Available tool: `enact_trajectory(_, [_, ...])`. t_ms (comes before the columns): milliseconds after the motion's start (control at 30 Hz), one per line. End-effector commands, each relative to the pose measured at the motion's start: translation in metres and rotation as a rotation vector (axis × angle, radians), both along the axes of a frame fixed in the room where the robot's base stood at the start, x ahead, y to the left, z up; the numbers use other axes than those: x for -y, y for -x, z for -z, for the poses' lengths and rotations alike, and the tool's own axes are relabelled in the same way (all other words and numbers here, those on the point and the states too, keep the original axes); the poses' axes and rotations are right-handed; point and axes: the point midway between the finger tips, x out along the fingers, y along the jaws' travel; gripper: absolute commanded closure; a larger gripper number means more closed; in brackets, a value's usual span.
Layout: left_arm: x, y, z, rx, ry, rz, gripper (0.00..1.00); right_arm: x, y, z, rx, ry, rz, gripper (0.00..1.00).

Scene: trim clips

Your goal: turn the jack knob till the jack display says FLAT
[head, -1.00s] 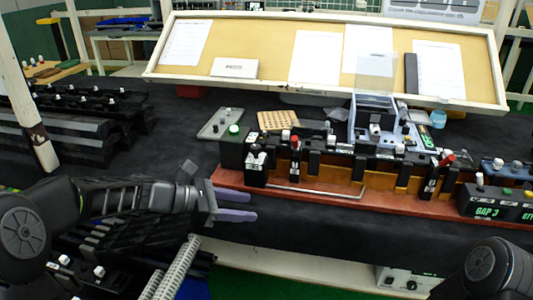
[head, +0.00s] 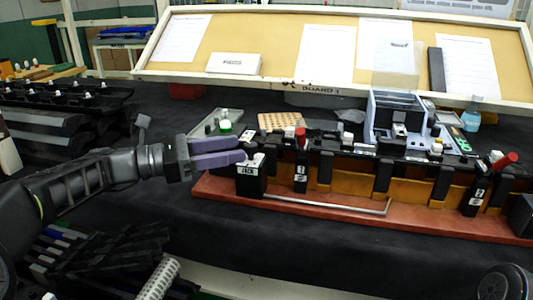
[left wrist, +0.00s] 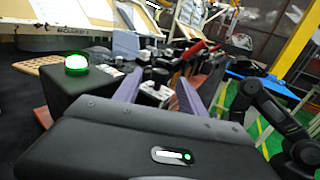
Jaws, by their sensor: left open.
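The black jack box (head: 249,182), marked JACK, stands at the left end of the red-brown base. Pale knob parts (head: 255,160) sit on its top. I cannot read any FLAT wording on a display. My left gripper (head: 241,149) comes in from the left, with its two purple fingers apart and the tips at the jack's top, close to the knob. I cannot tell whether they touch it. In the left wrist view the open fingers (left wrist: 160,92) have pale and black parts between them. My right gripper is out of view.
A green button (head: 224,126) sits just behind the fingers; it also shows in the left wrist view (left wrist: 76,64). Red-topped levers (head: 301,140) stand right of the jack. A metal rod (head: 340,206) lies along the front of the base.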

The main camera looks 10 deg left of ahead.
Motion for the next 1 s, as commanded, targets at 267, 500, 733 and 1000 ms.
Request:
enact_trajectory(267, [0.000,0.000,0.001,0.000,-0.001,0.000,0.52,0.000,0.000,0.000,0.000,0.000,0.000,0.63])
enact_trajectory(500, [0.008,-0.004,0.001,0.000,0.000,0.002,0.52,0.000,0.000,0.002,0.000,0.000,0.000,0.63])
enact_trajectory(733, [0.038,-0.020,0.002,-0.001,0.000,0.003,0.52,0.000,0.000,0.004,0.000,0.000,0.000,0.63])
enact_trajectory(1000, [0.066,-0.036,0.001,0.000,-0.001,0.001,0.52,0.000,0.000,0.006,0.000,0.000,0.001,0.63])
